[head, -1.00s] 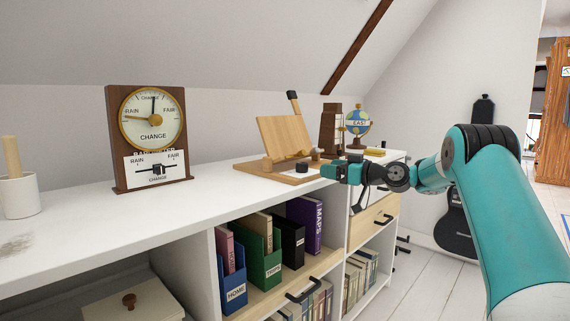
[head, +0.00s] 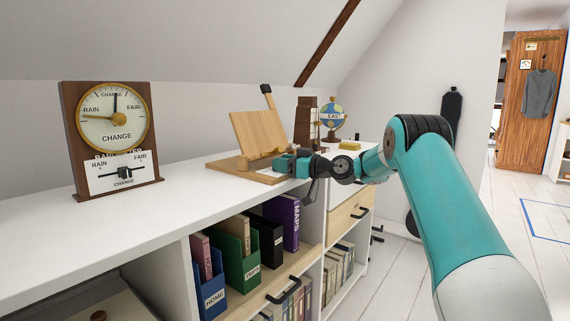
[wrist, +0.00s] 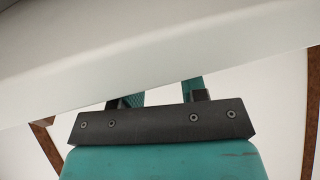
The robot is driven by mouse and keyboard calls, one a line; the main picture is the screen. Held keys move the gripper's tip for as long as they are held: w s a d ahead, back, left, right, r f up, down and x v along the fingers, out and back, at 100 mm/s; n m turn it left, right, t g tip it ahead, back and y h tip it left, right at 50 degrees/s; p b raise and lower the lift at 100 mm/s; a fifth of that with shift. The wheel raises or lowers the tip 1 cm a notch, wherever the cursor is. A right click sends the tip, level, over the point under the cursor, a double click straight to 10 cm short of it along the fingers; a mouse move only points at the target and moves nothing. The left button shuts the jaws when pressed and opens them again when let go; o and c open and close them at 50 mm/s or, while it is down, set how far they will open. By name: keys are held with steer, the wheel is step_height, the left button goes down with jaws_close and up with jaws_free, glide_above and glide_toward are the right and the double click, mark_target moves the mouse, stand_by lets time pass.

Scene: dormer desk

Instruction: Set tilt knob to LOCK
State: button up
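A wooden stand with a tilted board (head: 257,135) sits on the white cabinet top, with a flat wooden base (head: 226,163) under it and a white label patch on the base. My gripper (head: 281,164) is at the right front edge of this base, and it overlaps the spot of the dark round knob in the head view. The knob is hidden now, and its setting cannot be read. In the wrist view my gripper (wrist: 163,98) shows two fingers apart with a gap between them. No knob shows there. I cannot tell whether the gripper touches the stand.
A barometer (head: 112,140) stands at the left on the cabinet top (head: 160,205). A brown wooden object (head: 306,125), a small globe (head: 333,118) and a yellow block (head: 350,146) stand behind my gripper. Shelves with binders (head: 240,250) lie below. The top between barometer and stand is clear.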

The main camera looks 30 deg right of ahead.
steer(key=shift+c, duration=0.8)
steer(key=shift+s+a+f+m+t+h+b, duration=0.15)
steer(key=shift+m+t+h+b, duration=0.15)
steer(key=shift+m+h+b, duration=0.25)
steer(key=shift+w+a+m+t+h+b, duration=0.1)
steer(key=shift+m+t+h+b, duration=0.3)
steer(key=shift+h, duration=0.25)
steer(key=m+h, duration=0.1)
steer(key=h, duration=0.1)
steer(key=shift+s+a+m+t+h, duration=0.1)
steer(key=shift+a+m+t+h, duration=0.05)
steer(key=shift+m+t+h, duration=0.25)
steer(key=shift+m+h, duration=0.45)
steer(key=shift+h, duration=0.25)
steer(key=o, duration=0.9)
steer(key=shift+s, duration=0.15)
steer(key=s+d, duration=0.1)
steer(key=s, duration=1)
steer(key=s+d+b, duration=0.1)
steer(key=s, duration=0.5)
steer(key=shift+d, duration=0.35)
